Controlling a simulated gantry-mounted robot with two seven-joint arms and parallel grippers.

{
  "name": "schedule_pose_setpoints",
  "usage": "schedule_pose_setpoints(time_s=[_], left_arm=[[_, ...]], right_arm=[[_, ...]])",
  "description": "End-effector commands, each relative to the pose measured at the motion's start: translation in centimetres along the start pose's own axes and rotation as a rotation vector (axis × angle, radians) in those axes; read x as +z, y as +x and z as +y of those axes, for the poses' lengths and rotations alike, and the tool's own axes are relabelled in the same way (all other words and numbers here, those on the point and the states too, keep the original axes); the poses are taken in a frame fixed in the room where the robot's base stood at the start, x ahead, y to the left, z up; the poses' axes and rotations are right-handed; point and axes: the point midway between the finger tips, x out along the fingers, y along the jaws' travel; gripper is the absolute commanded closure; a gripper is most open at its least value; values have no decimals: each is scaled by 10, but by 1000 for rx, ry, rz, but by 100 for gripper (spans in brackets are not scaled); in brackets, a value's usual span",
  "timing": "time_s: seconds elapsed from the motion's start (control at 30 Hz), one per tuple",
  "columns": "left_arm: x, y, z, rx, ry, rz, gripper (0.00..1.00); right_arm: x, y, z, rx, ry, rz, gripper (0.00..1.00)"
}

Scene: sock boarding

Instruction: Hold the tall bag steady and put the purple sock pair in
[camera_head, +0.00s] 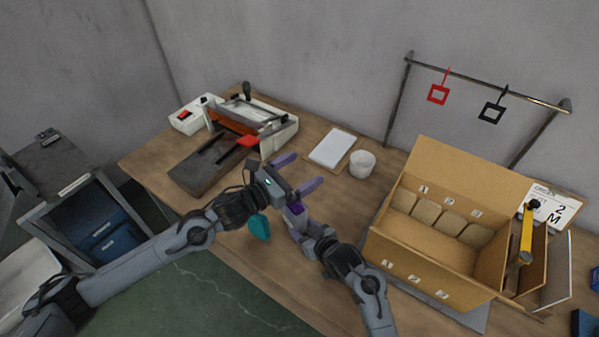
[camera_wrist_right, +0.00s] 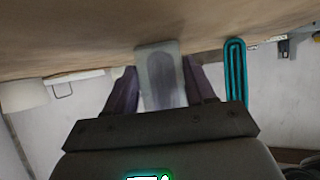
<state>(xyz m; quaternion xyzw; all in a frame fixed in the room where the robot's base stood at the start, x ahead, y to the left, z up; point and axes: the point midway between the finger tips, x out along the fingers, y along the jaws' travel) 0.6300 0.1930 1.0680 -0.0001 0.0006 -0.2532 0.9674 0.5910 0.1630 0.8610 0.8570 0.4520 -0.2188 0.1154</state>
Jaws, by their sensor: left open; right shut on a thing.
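My left gripper (camera_head: 308,168) is open, its two purple fingers spread and empty above the table. My right gripper (camera_head: 294,208) is just below it in the head view, partly covered by it. I cannot tell whether this is the purple sock pair. A teal folded piece (camera_head: 260,227) is left of the right gripper in the head view and right of its fingers in the wrist view (camera_wrist_right: 236,80). I cannot make out the tall bag.
An open cardboard box (camera_head: 400,262) with several compartments stands at the right. A white cup (camera_head: 362,163) and a white pad (camera_head: 332,147) lie behind the grippers. A press-like machine (camera_head: 280,133) stands at back left. A rack (camera_head: 460,80) stands behind the box.

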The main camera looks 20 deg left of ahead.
Motion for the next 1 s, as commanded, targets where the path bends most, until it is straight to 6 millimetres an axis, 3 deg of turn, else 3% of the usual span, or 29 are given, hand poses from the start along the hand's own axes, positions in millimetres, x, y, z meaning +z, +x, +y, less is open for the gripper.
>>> schedule_pose_setpoints(time_s=[0.03, 0.07, 0.23, 0.67, 1.0], left_arm=[[0, 0, 0, 0, 0, 0, 2], [0, 0, 0, 0, 0, 0, 2], [0, 0, 0, 0, 0, 0, 2], [0, 0, 0, 0, 0, 0, 2], [0, 0, 0, 0, 0, 0, 2]], right_arm=[[0, 0, 0, 0, 0, 0, 63], [0, 0, 0, 0, 0, 0, 43], [0, 0, 0, 0, 0, 0, 17], [0, -4, 0, 0, 0, 0, 16], [0, -45, 1, 1, -1, 2, 16]])
